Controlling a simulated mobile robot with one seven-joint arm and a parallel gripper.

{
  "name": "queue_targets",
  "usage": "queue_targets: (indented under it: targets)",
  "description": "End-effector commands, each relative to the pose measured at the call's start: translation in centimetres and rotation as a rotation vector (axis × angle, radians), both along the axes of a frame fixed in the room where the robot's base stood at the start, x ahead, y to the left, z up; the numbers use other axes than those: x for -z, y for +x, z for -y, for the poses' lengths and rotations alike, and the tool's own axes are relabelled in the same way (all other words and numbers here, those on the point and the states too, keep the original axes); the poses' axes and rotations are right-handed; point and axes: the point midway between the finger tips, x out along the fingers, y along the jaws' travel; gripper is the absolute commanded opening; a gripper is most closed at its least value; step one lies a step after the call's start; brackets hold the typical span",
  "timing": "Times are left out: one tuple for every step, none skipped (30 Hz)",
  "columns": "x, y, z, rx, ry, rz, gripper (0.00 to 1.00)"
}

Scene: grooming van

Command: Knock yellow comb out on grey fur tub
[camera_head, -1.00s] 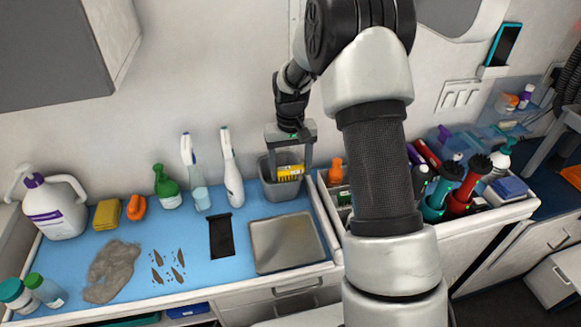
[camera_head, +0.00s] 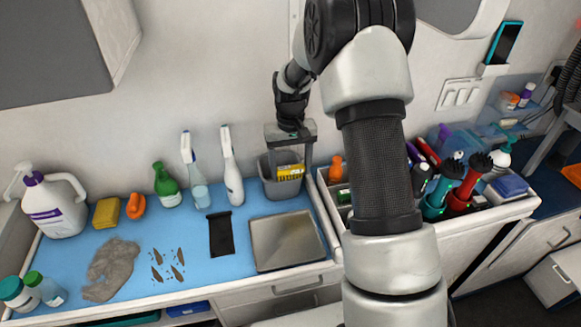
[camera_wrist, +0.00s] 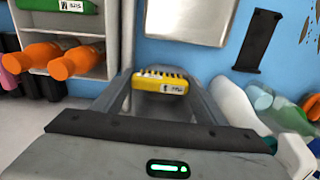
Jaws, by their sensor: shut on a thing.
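The yellow comb (camera_head: 291,173) is in my gripper (camera_head: 291,165), at the top of the grey fur tub (camera_head: 287,191). The tub stands at the back of the blue counter against the wall. In the wrist view the yellow comb (camera_wrist: 160,82) lies crosswise between the two fingers of my gripper (camera_wrist: 160,88), with its dark teeth and a small white label showing. My gripper is shut on it. The grey tub shows around and below the comb; whether the comb touches its rim cannot be told.
A metal tray (camera_head: 287,241) and a black strip (camera_head: 221,234) lie in front of the tub. White spray bottles (camera_head: 232,170) stand to its left. An orange bottle (camera_head: 336,168) and a tool caddy are to its right. Grey fur (camera_head: 112,268) and dark clippings (camera_head: 168,265) lie further left.

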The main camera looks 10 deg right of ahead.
Motion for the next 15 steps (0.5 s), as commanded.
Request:
queue_targets:
  targets:
    - [0.1,-0.1,0.0,0.0,0.0,-0.002,0.48]
    - [0.1,-0.1,0.0,0.0,0.0,-0.002,0.48]
    - [0.0,-0.1,0.0,0.0,0.0,-0.002,0.48]
    - [-0.1,-0.1,0.0,0.0,0.0,-0.002,0.48]
    - [-0.2,-0.1,0.0,0.0,0.0,-0.002,0.48]
    - [-0.4,-0.1,0.0,0.0,0.0,-0.002,0.48]
    - [-0.6,-0.1,0.0,0.0,0.0,-0.001,0.48]
    - [-0.8,0.0,0.0,0.0,0.0,-0.001,0.48]
    - [-1.1,0.0,0.0,0.0,0.0,-0.001,0.48]
    - [-1.3,0.0,0.0,0.0,0.0,-0.001,0.48]
    - [-1.5,0.0,0.0,0.0,0.0,0.0,0.48]
    - [-1.7,0.0,0.0,0.0,0.0,0.0,0.48]
    - [-1.9,0.0,0.0,0.0,0.0,0.0,0.48]
    - [-2.1,0.0,0.0,0.0,0.0,0.0,0.48]
    - [-2.3,0.0,0.0,0.0,0.0,0.0,0.48]
